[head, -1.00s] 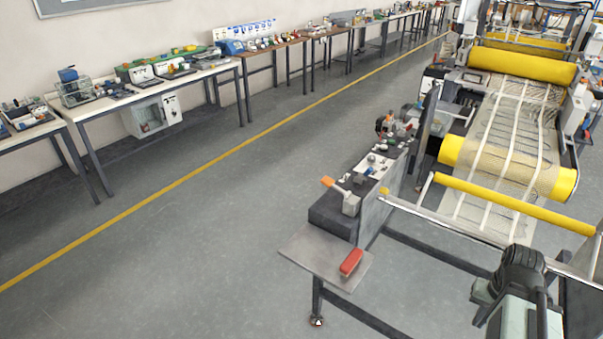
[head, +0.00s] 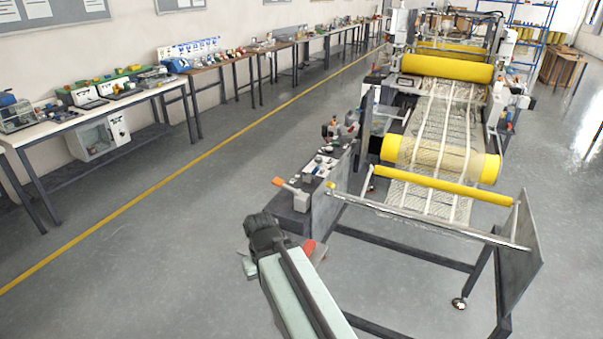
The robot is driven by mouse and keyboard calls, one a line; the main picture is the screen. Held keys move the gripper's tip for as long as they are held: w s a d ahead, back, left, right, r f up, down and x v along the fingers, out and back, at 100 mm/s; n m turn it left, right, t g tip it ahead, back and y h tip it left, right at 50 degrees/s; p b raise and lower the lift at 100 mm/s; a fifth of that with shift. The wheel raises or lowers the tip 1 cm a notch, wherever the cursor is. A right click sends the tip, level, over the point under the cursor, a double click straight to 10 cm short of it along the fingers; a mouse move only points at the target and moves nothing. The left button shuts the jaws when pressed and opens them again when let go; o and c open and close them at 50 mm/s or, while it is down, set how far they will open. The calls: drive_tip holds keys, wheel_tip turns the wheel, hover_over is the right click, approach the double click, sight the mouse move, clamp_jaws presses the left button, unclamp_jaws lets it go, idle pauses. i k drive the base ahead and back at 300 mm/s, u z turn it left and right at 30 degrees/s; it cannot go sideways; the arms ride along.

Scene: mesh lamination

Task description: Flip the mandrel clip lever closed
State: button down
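A pale lever with an orange end (head: 279,182) stands tilted up to the left on the dark block at the near left end of the machine frame. It looks like the clip lever, but I cannot be sure. The yellow mandrel bar (head: 445,186) lies across the front of the machine, to the right of the lever. My gripper (head: 263,232) shows as a black shape in front of and below the lever, apart from it in the picture. Its fingers cannot be made out. A red object (head: 309,247) is partly hidden behind my arm.
A silver bar (head: 430,222) and a grey end plate (head: 525,255) close the machine's front. A netted yellow roll (head: 440,160) sits behind the mandrel. Benches with equipment (head: 100,95) line the left wall. The grey floor left of the machine is clear.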

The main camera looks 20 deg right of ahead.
sight(317, 168)
drive_tip(key=u, duration=0.05)
drive_tip(key=i, duration=1.65)
drive_tip(key=z, duration=0.05)
